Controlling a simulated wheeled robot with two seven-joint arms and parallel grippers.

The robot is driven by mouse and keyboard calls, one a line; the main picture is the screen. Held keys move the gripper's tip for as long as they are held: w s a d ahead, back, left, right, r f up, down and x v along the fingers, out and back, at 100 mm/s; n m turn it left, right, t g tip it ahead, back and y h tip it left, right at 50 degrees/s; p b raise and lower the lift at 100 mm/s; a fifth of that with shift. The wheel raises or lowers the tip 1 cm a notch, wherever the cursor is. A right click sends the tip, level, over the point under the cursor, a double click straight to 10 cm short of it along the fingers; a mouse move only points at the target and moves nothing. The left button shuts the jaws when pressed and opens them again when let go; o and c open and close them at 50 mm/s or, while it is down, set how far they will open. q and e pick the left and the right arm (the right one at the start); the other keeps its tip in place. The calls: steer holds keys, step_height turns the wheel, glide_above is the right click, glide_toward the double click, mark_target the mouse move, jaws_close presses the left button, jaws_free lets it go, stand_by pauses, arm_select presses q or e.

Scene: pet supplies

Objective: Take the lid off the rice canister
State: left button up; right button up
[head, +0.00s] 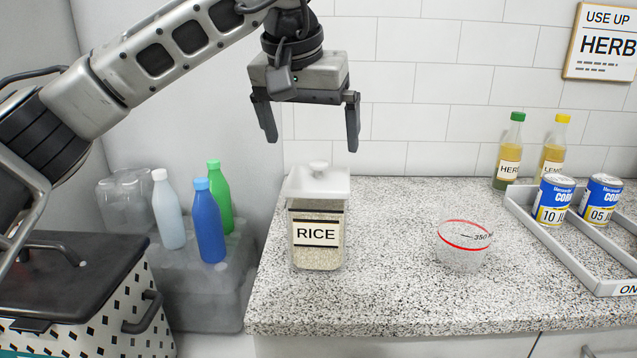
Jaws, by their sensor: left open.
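The rice canister (317,255) is a clear square jar with a RICE label, upright near the left edge of the counter. Its white lid (318,184) with a round knob (319,167) sits on top of it. My left gripper (312,145) is open and empty, pointing down above the lid. Its fingertips are a little higher than the knob in the picture and look apart from it. My right gripper is not in view.
A clear measuring cup (462,245) with a red line stands right of the canister on the speckled counter (400,290). A grey tray (560,245) holds cans (553,200) at the right, with two bottles (508,150) behind. Several bottles (208,225) stand left, beyond the counter.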

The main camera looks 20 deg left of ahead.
mark_target(317, 162)
arm_select(q)
steer(key=shift+x, duration=3.2)
steer(key=shift+w+d+r, duration=0.1)
steer(key=shift+d, duration=0.05)
steer(key=shift+c, duration=0.3)
steer(key=c, duration=0.6)
